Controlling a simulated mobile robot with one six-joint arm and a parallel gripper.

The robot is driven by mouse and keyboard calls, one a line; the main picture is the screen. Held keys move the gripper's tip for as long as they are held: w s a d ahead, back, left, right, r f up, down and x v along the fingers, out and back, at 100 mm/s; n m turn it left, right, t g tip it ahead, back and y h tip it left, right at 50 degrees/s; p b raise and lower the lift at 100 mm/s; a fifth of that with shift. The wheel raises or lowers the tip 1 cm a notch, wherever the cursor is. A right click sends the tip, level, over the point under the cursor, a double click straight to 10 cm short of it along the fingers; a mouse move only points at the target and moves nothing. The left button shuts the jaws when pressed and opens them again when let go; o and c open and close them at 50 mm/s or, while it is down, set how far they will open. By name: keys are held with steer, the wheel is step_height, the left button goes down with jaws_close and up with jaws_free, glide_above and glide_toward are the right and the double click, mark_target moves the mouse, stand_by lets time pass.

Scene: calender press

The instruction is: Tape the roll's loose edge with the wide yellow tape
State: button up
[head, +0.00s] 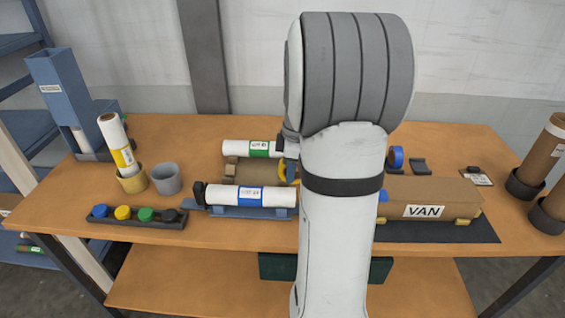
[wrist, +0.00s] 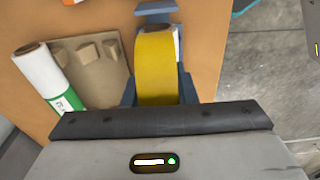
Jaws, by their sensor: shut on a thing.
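My gripper (wrist: 157,88) is shut on the wide yellow tape (wrist: 156,58), which fills the middle of the wrist view. In the head view my arm hides most of the gripper, and only a bit of the yellow tape (head: 282,174) shows beside it. A white roll with a blue label (head: 250,196) lies in a blue cradle (head: 235,212) at the table's front. In the wrist view the held tape is in front of this white roll (wrist: 177,42) and hides most of it. I cannot tell whether they touch. The roll's loose edge cannot be made out.
A green-labelled roll (head: 250,149) lies behind on a cardboard cradle (head: 232,171). A tray of coloured caps (head: 137,217), cups (head: 166,178) and an upright roll (head: 115,140) stand left. A VAN box (head: 450,198) and blue tape (head: 396,157) are right of my arm.

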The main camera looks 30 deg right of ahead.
steer(key=w+a, duration=0.2)
steer(key=a, duration=0.1)
steer(key=w+a, duration=0.1)
steer(key=a, duration=0.1)
steer(key=shift+w+a+r+p, duration=0.1)
steer(key=shift+w+p, duration=0.15)
steer(key=shift+p, duration=0.05)
steer(key=shift+w+a+f+b, duration=0.4)
steer(key=shift+w+a+f, duration=0.15)
steer(key=shift+a+f, duration=0.15)
steer(key=shift+f+b, duration=0.85)
steer(key=shift+f, duration=0.25)
steer(key=shift+f, duration=0.25)
steer(key=shift+s+d, duration=0.15)
steer(key=shift+s+d+r, duration=0.1)
steer(key=shift+s+d, duration=0.15)
steer(key=shift+d, duration=0.1)
steer(key=shift+s+d+b, duration=0.1)
steer(key=shift+d+b, duration=0.05)
steer(key=shift+b, duration=0.15)
steer(key=shift+s+d, duration=0.25)
steer(key=shift+d, duration=0.1)
